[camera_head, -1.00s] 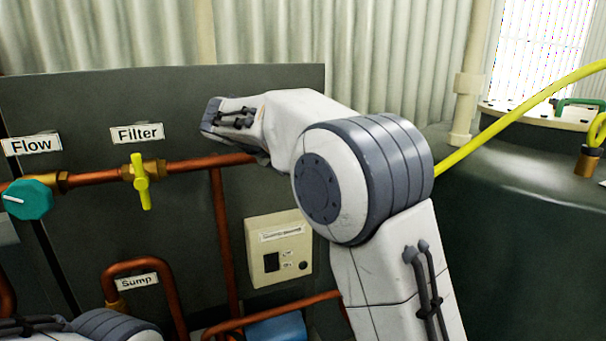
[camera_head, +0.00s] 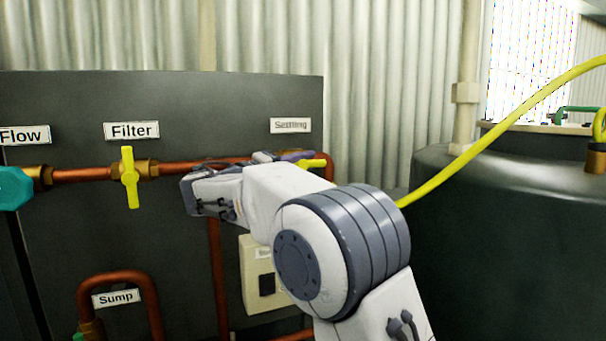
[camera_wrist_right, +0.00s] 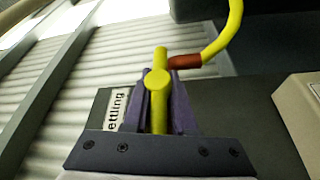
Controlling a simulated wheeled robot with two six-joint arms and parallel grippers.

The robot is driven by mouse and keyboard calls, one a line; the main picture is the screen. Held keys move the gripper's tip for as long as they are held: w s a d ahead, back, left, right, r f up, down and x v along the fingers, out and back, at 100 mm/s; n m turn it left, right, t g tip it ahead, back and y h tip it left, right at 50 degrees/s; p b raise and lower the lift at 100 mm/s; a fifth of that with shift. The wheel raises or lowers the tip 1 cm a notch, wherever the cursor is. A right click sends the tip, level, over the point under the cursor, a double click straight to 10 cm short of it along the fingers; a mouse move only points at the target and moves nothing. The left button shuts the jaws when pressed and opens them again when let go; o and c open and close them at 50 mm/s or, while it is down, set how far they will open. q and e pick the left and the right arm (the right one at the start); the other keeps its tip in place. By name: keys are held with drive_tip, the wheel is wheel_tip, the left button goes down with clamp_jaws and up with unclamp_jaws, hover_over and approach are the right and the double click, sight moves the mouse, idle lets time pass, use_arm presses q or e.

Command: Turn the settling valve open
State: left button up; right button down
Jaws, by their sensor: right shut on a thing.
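The settling valve's yellow handle (camera_head: 316,163) shows at the right end of the copper pipe in the head view, below the "Settling" label (camera_head: 290,125). In the right wrist view the yellow handle (camera_wrist_right: 159,85) runs lengthwise between the purple fingers. My right gripper (camera_head: 292,157) is shut on the handle's near arm; the hub and far arm stick out past the fingertips. In the head view my right wrist hides part of the pipe and valve. My left gripper is not in view.
The filter valve (camera_head: 131,177) has a yellow handle standing upright. A teal flow knob (camera_head: 14,188) is at the left edge. A beige box (camera_head: 258,270) sits below my right arm. A yellow hose (camera_head: 480,135) crosses above a dark tank (camera_head: 500,240) at right.

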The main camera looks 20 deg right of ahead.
drive_tip(key=shift+r, duration=0.3)
drive_tip(key=c, duration=0.8)
unclamp_jaws()
drive_tip(key=shift+f, duration=0.1)
drive_tip(key=shift+s+a+f, duration=0.1)
drive_tip(key=shift+a, duration=0.15)
drive_tip(key=v, duration=1)
drive_tip(key=shift+b, duration=0.35)
drive_tip(key=shift+f, duration=0.1)
